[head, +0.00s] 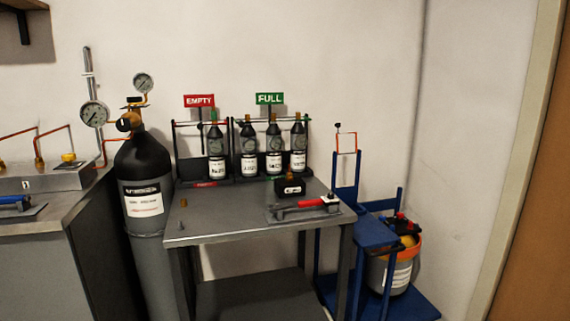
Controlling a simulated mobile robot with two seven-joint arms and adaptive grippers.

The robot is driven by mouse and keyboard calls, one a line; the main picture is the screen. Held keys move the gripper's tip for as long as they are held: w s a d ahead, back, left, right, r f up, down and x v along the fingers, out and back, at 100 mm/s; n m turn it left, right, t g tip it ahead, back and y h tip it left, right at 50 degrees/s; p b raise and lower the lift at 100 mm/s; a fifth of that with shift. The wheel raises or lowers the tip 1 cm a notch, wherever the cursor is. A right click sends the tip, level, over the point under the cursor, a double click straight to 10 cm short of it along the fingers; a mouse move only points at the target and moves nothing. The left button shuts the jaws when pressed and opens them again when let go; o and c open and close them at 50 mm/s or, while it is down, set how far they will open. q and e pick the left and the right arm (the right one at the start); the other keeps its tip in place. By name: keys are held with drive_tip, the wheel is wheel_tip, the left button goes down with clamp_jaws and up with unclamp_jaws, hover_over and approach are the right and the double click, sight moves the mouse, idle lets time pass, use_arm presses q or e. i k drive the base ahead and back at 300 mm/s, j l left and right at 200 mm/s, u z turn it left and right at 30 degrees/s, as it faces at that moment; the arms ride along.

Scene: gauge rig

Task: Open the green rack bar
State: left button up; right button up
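A dark rack stands at the back of the grey table (240,220). Its right section, under the green FULL sign (269,98), holds 3 small dark bottles with white labels, such as the middle one (273,147). Its left section, under the red EMPTY sign (199,100), holds one similar bottle (216,148) at its right side. Neither of my grippers is in view.
A red-handled tool (305,204) lies on a plate at the table's front right. A tall black-topped cylinder (145,190) with gauges stands left of the table. The table's front left is mostly clear.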

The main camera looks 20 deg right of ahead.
sight(241, 124)
drive_tip(key=i+l, duration=0.2)
drive_tip(key=l, duration=0.15)
drive_tip(key=i+l, duration=0.2)
drive_tip(key=l, duration=0.15)
drive_tip(key=i+l, duration=0.2)
drive_tip(key=l, duration=0.15)
drive_tip(key=i+l, duration=0.2)
drive_tip(key=l, duration=0.15)
